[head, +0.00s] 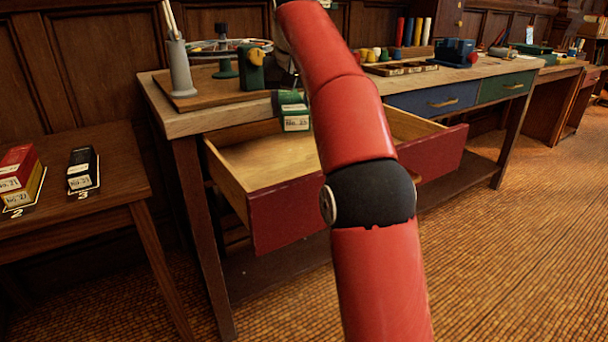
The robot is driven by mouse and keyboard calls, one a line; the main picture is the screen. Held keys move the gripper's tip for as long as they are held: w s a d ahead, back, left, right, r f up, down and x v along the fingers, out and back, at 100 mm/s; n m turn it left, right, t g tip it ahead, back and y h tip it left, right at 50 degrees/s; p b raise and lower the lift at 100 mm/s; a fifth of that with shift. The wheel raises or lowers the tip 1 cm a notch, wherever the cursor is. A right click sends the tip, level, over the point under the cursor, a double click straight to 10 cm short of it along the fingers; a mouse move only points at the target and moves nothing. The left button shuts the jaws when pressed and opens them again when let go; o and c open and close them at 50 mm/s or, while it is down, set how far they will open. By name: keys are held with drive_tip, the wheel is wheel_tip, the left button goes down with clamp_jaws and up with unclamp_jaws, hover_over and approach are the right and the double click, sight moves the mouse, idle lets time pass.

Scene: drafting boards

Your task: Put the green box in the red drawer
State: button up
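The green box (293,112), with a white label, is in the air in front of the workbench edge, above the open red drawer. My gripper (289,97) is at the box; a dark part of it shows at the box's left side, and my red arm hides most of the rest. The box has no visible support other than my gripper, so it appears held. The red drawer (288,216) is pulled out, with a bare wooden floor in the part I see. My arm crosses in front of its middle and right part.
A side table (90,208) at left holds a red and yellow box stack (20,180) and a black box (82,170). The workbench top (190,122) carries tools and a grey holder (180,70). Blue (430,99) and green (505,87) drawers at right are shut.

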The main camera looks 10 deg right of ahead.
sight(293, 129)
wheel_tip(293, 129, down, 15)
drive_tip(key=b, duration=0.6)
drive_tip(key=shift+f+b, duration=0.2)
drive_tip(key=shift+b, duration=0.15)
drive_tip(key=o, duration=1.1)
drive_tip(key=shift+o, duration=0.2)
drive_tip(key=shift+s+r+p, duration=0.15)
drive_tip(key=shift+r+p, duration=0.15)
drive_tip(key=shift+r, duration=0.3)
drive_tip(key=shift+p+v, duration=1.6)
drive_tip(key=shift+v, duration=4)
